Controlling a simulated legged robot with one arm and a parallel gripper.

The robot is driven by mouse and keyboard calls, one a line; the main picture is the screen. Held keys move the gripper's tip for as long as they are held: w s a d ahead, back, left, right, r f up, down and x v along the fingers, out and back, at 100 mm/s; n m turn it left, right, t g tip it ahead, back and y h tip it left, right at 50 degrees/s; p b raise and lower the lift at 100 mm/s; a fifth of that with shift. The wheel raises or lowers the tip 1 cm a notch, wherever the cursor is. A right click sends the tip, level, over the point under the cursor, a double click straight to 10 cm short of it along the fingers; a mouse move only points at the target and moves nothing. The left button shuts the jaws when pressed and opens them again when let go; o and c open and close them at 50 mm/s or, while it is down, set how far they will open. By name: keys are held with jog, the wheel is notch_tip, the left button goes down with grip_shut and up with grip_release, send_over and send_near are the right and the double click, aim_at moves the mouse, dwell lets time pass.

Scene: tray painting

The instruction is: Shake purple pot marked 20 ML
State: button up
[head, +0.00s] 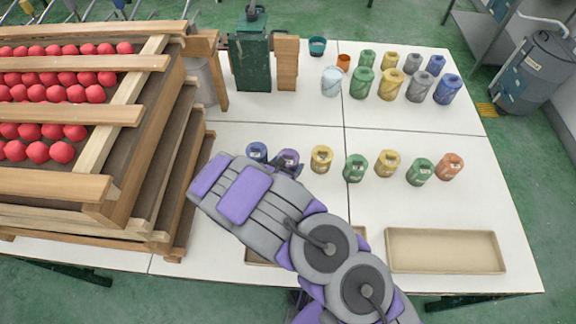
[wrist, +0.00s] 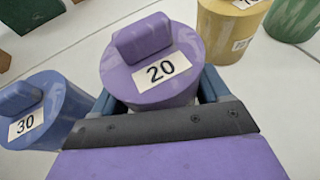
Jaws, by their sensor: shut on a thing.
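The purple pot (wrist: 190,88) has a purple lid with a knob and a white label reading 20; it fills the middle of the wrist view. In the head view the purple pot (head: 288,158) shows just beyond my arm, its lower part hidden. My gripper (wrist: 160,104) has its blue fingers on both sides of the pot, shut on it. The pot looks upright, in line with the other pots; I cannot tell whether it touches the table.
A blue pot marked 30 (wrist: 42,110) stands close on the left. A yellow pot (head: 321,158) stands on the right, then green, yellow and orange pots. More pots stand at the back. Tan trays (head: 447,232) lie in front. Stacked wooden racks (head: 150,170) block the left.

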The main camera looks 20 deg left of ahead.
aim_at(289, 153)
notch_tip(289, 153, up, 10)
jog(key=p, duration=0.2)
jog(key=shift+p, duration=0.4)
notch_tip(289, 153, up, 9)
jog(key=p, duration=0.5)
jog(key=shift+p, duration=0.35)
jog(key=shift+f, duration=0.15)
